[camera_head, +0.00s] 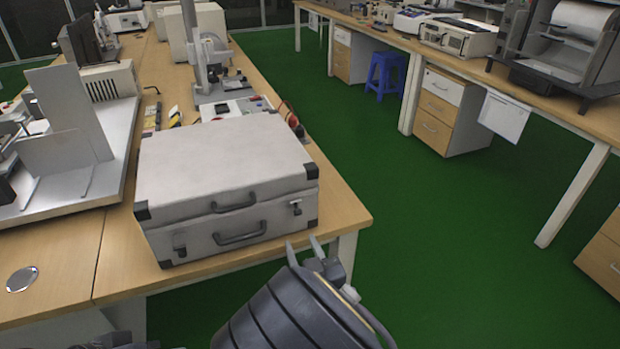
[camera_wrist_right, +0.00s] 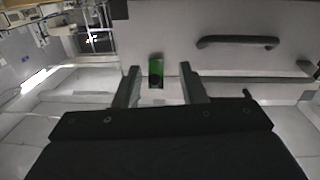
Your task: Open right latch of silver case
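The silver case (camera_head: 225,160) lies shut on the near end of the wooden table. Its right latch (camera_head: 296,208) is on the front face near the right corner; the left latch (camera_head: 180,250) is near the left corner. In the right wrist view the right latch (camera_wrist_right: 156,72) is a small plate with a green sheen, and I cannot tell whether it is fastened. My right gripper (camera_head: 303,249) is open and empty, just in front of and below that latch. In the wrist view its fingers (camera_wrist_right: 161,86) stand on either side of the latch.
The case's front handle (camera_head: 240,238) sits left of the right latch; it also shows in the wrist view (camera_wrist_right: 238,41). Metal equipment (camera_head: 75,150) stands to the left. Green floor (camera_head: 420,230) is open to the right.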

